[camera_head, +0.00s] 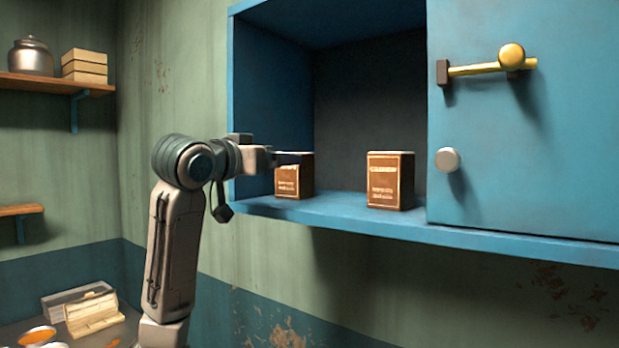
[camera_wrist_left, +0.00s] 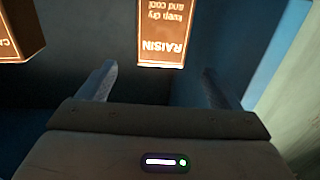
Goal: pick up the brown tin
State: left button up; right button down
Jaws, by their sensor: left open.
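Two brown box-shaped tins stand upright in the open left part of a blue wall cabinet. The left tin (camera_head: 294,180) reads RAISIN in the wrist view (camera_wrist_left: 163,30), where the picture is upside down. The other brown tin (camera_head: 390,180) stands to its right and is partly cut off in the wrist view (camera_wrist_left: 18,30). My left gripper (camera_head: 268,158) is at the cabinet opening, covering part of the raisin tin's upper left. Its fingers (camera_wrist_left: 159,70) are open and empty, with the raisin tin ahead, roughly between them. My right gripper is not in view.
A blue door (camera_head: 560,130) with a brass handle (camera_head: 490,68) and a round knob (camera_head: 447,159) covers the cabinet's right part. The cabinet's left wall (camera_head: 270,110) is close to my gripper. Shelves (camera_head: 50,85) hang at far left.

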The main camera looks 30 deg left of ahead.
pick_arm(q)
jog(key=shift+w+r+p, duration=0.45)
jog(key=shift+w+p, duration=0.25)
jog(key=shift+w, duration=0.1)
jog(key=shift+w+r+p, duration=0.1)
jog(key=shift+w+p, duration=0.55)
jog(key=shift+w, duration=0.6)
jog(key=w+p, duration=0.4)
jog(key=shift+a+r, duration=0.1)
jog(key=shift+r, duration=0.1)
jog(key=shift+w, duration=0.3)
jog(key=shift+w+f, duration=0.1)
jog(key=shift+w, duration=0.1)
jog(key=shift+w+f, duration=0.1)
jog(key=shift+w, duration=0.05)
jog(key=c, duration=1.1)
jog(key=shift+c, duration=0.9)
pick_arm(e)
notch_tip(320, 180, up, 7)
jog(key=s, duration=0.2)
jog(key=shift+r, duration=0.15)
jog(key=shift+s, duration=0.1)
